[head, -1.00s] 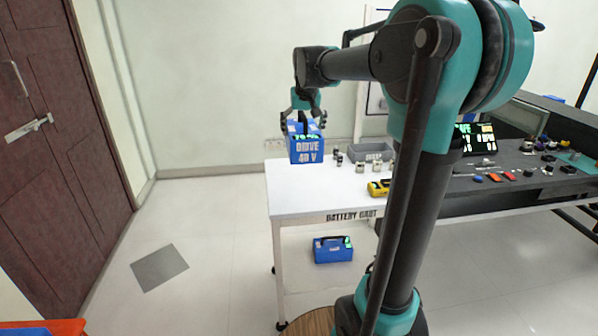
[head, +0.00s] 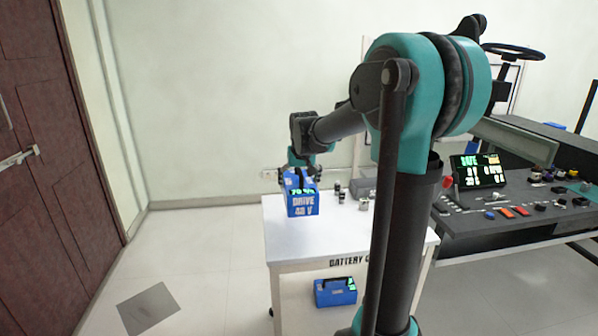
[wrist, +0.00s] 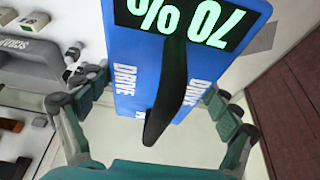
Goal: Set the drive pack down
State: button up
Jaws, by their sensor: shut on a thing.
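The drive pack (head: 303,207) is a blue box lettered "DRIVE 48 V" with a black handle on top. My gripper (head: 299,177) is shut on it from above, over the left part of the white battery cart top (head: 285,240). The pack looks upright; I cannot tell whether its base touches the cart. In the wrist view the pack (wrist: 150,55) shows a green "70 %" display, upside down, and its black handle (wrist: 172,90). The teal fingers of my gripper (wrist: 155,108) lie on both sides of the handle. The grip itself is partly hidden.
Small parts (head: 340,195) and a grey bin (head: 365,180), half hidden by my arm, are right of the pack. Another blue pack (head: 336,291) sits on the lower shelf. A console with a screen (head: 478,171) stands right. The front-left cart top is clear.

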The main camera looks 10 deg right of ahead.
aim_at(301, 189)
notch_tip(301, 189, down, 11)
jog(key=shift+r, duration=0.1)
dwell(0.5)
jog(key=o, duration=1.6)
jog(key=v, duration=1.1)
jog(key=shift+s+r, duration=0.25)
jog(key=s+d+f, duration=0.1)
jog(key=s+f, duration=0.4)
jog(key=s, duration=0.3)
jog(key=s+d+f, duration=0.2)
jog(key=s+f, duration=0.3)
jog(key=s, duration=0.4)
jog(key=s+d+f, duration=0.1)
jog(key=s+f, duration=0.5)
jog(key=s, duration=0.2)
jog(key=shift+s+d+f, duration=0.1)
jog(key=shift+s+d, duration=0.25)
jog(key=shift+s, duration=0.05)
